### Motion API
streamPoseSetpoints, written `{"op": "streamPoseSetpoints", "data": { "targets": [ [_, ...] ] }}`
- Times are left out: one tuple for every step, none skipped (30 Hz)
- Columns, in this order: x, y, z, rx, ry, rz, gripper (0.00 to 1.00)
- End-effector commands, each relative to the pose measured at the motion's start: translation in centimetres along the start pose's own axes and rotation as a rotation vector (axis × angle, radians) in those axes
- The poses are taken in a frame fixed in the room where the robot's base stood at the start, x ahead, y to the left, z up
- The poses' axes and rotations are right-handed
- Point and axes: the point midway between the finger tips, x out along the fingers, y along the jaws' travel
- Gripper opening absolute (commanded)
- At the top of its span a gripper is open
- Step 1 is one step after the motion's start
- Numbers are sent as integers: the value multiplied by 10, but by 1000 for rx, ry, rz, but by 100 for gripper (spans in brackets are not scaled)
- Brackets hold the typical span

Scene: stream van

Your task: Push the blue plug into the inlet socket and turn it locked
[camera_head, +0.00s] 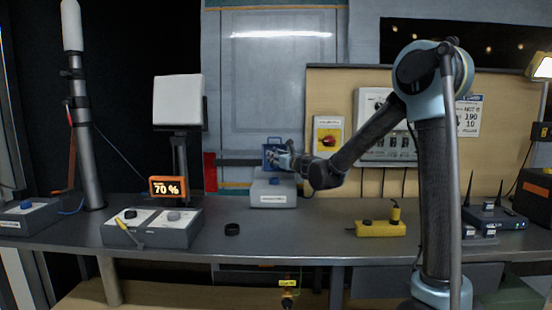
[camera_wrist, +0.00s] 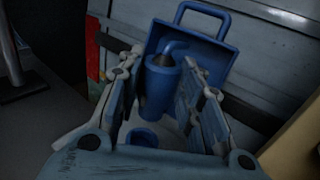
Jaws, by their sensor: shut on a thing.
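The blue plug (camera_wrist: 158,92) is a cylinder with a bent grey-blue cable end at its top. In the wrist view it sits between the two fingers of my gripper (camera_wrist: 160,78), which is shut on it. Behind it is a blue inlet housing (camera_wrist: 215,52) with a loop-shaped part on top. In the head view my gripper (camera_head: 285,160) is right at the blue inlet (camera_head: 272,148) on the grey-blue wall panel. The plug is not clear there. Whether the plug is inside the socket cannot be told, since the housing's opening is hidden.
A grey box (camera_head: 272,197) with a blue part on top stands below my gripper; a blue ring (camera_wrist: 142,138) shows in the wrist view. A grey two-panel box (camera_head: 152,228), a black puck (camera_head: 232,229) and a yellow block (camera_head: 380,229) are on the bench.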

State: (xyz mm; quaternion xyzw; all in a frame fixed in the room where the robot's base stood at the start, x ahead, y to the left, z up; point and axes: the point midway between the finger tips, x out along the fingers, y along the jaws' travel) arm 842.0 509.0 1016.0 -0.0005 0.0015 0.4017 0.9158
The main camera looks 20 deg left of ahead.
Motion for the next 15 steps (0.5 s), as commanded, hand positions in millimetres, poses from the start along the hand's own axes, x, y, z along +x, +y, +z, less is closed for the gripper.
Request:
{"op": "streamPoseSetpoints", "data": {
  "targets": [
    [0,0,-4,0,0,0,7],
    [0,-1,-6,0,0,-1,7],
    [0,-1,-9,0,0,-1,7],
    [0,-1,-12,0,0,-1,7],
    [0,-1,-14,0,0,-1,7],
    [0,-1,-17,0,0,-1,7],
    [0,-1,-20,0,0,-1,7],
    [0,-1,-22,0,0,-1,7],
    [0,-1,-24,0,0,-1,7],
    [0,-1,-26,0,0,-1,7],
    [0,-1,-28,0,0,-1,7],
    [-1,-1,-31,0,0,-1,7],
    [-1,-1,-32,0,0,-1,7],
    [0,-1,-34,0,0,-1,7],
    [0,-1,-35,0,0,-1,7]
  ]
}}
